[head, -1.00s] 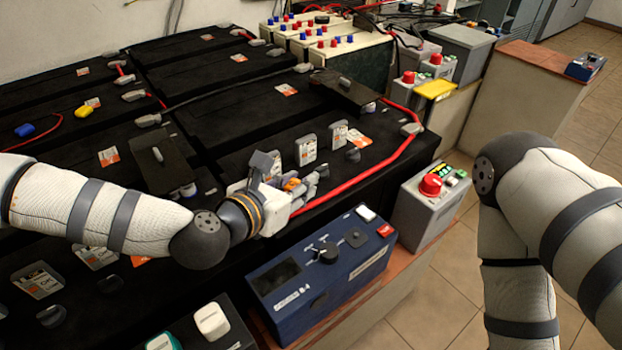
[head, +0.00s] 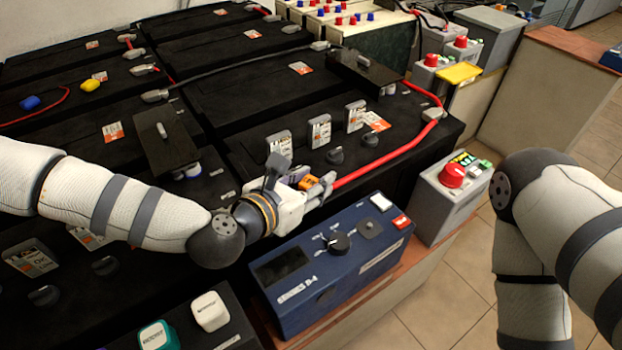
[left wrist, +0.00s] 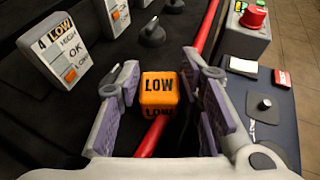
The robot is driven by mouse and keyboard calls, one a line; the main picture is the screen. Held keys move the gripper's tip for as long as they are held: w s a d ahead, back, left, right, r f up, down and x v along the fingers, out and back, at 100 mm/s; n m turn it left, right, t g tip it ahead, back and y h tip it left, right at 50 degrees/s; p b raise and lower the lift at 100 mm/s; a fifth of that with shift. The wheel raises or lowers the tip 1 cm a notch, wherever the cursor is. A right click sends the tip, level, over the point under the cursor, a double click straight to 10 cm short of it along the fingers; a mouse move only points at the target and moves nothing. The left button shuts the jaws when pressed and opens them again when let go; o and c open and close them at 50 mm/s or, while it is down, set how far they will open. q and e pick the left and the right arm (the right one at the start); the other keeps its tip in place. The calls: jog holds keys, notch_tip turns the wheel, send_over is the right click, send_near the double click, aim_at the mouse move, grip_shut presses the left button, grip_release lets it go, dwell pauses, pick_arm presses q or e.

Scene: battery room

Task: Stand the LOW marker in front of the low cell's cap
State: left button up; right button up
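The LOW marker (left wrist: 158,88) is a small orange block with black LOW lettering. It sits between the pads of my left gripper (left wrist: 160,85), which is shut on it; in the head view the gripper (head: 312,185) holds it by the front edge of the black battery. The low cell's card (left wrist: 66,50) reads 4 LOW and stands upright to the left of the gripper; it also shows in the head view (head: 279,146). That cell's cap is mostly hidden by the left finger. My right gripper is out of view.
A red cable (head: 385,160) runs along the battery's front, passing under the marker in the wrist view. Other cards (head: 319,131) and a dark cap (head: 336,156) are to the right. A blue meter box (head: 330,262) stands in front, beside a grey box with a red button (head: 452,176).

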pick_arm(q)
jog(key=shift+r, duration=0.2)
jog(key=shift+s+a+r, duration=0.15)
jog(key=shift+s+r, duration=0.05)
jog(key=p+v, duration=0.1)
jog(key=v, duration=1)
jog(key=shift+s, duration=0.2)
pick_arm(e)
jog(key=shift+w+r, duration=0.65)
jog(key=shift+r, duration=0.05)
pick_arm(q)
jog(key=shift+s+a+f, duration=0.1)
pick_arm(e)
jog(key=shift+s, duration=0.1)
